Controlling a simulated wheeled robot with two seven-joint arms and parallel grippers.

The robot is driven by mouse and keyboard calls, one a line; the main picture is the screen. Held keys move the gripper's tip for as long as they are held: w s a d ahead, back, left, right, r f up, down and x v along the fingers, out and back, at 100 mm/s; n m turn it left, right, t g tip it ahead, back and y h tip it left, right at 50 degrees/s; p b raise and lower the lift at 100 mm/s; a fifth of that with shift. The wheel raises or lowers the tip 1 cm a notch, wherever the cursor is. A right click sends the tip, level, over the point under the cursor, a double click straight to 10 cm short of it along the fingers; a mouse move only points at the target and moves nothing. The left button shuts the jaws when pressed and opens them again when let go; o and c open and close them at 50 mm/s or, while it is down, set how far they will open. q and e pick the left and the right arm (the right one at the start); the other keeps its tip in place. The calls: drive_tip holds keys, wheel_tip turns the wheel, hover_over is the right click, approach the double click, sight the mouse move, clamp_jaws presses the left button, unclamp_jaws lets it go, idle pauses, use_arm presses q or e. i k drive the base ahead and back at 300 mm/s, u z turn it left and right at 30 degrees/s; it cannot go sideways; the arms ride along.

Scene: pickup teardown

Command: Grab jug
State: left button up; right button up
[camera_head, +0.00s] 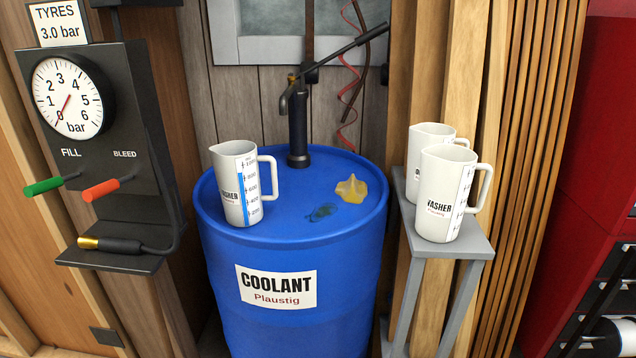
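A white jug (234,190) labelled WASHER stands upright on the left part of the blue coolant drum's lid. It has a measuring scale with a blue strip, and its handle points right. Two more white jugs stand on a small grey stand to the right. The front one (439,196) is labelled WASHER, with its handle to the right. The rear one (420,148) is partly hidden behind it. Neither of my grippers shows in this view.
The blue drum (290,322) carries a dark hand pump (298,125) with a long lever, and a yellow stain. The grey stand (478,245) is beside it. A tyre gauge panel (110,140) is on the left, a red cabinet (590,130) on the right.

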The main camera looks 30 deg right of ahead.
sight(236, 163)
drive_tip(key=u, duration=1)
drive_tip(key=i, duration=1.55)
drive_tip(key=z, duration=3.75)
